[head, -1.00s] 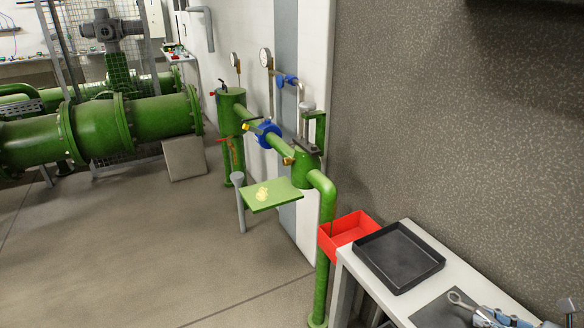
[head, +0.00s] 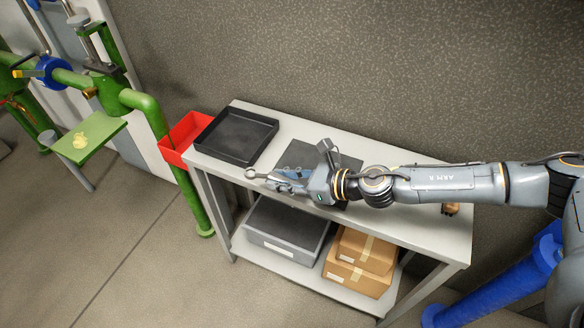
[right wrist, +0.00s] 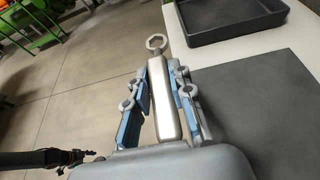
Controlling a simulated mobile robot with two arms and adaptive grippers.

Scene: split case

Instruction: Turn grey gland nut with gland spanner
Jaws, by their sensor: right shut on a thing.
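My right gripper (head: 288,178) is shut on the gland spanner (head: 262,175), over the front part of the table. The spanner is silver-grey with a ring end pointing left in the head view. In the right wrist view, the right gripper (right wrist: 160,72) has its blue-grey fingers on both sides of the spanner's flat handle (right wrist: 166,110), and the ring points away from it. The green pipework with the valve (head: 105,78) is at the upper left of the head view, well away from the gripper. I cannot make out the grey gland nut there.
The white table (head: 222,168) carries a black tray (head: 236,158) and a dark mat (head: 348,163). A red bin (head: 172,150) is at its left end. Cardboard boxes (head: 352,275) and a grey crate (head: 285,250) are on the lower shelf. Floor at left is open.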

